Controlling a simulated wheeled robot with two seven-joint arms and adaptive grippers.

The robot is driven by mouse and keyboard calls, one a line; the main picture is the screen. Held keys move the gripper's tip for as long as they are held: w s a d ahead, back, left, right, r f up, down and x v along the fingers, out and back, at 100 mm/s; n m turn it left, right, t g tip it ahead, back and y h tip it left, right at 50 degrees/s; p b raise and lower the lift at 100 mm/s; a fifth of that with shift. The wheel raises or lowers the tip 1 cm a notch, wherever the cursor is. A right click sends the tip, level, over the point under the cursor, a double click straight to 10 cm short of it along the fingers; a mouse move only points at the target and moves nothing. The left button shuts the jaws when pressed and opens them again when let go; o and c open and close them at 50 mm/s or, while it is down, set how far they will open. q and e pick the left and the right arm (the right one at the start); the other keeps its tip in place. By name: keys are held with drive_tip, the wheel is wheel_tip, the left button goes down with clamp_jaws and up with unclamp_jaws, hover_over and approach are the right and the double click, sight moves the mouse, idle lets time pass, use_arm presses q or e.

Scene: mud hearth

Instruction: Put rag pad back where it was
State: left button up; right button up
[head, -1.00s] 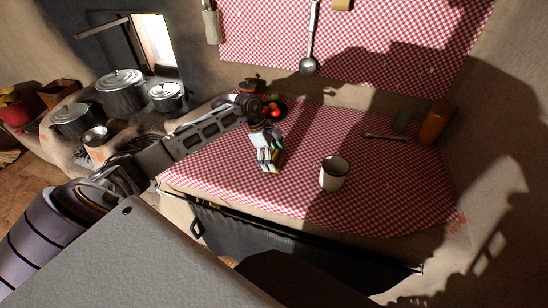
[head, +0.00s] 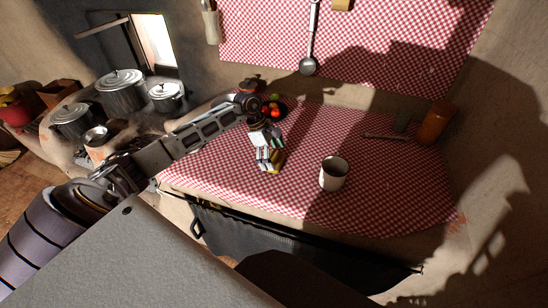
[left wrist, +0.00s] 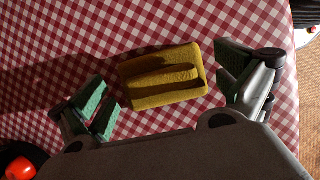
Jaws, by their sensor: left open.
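The rag pad is a yellow block with a long groove in its top (left wrist: 162,76). It lies on the red checked cloth, between the spread fingers of my left gripper in the left wrist view (left wrist: 168,90). I cannot tell whether the fingers touch it; cloth shows between it and each finger. My left gripper is open and points down at the cloth. My right gripper is not in view.
A white mug (head: 334,174) stands right of my left gripper. A dark bowl of red and yellow fruit (head: 273,107) is behind it. An orange canister (head: 434,123) and a spoon (head: 385,137) are at the back right. Lidded pots (head: 119,92) stand left. The cloth's front middle is clear.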

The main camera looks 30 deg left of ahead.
use_arm(q)
drive_tip(key=v, duration=1.1)
drive_tip(key=shift+a+r, duration=0.2)
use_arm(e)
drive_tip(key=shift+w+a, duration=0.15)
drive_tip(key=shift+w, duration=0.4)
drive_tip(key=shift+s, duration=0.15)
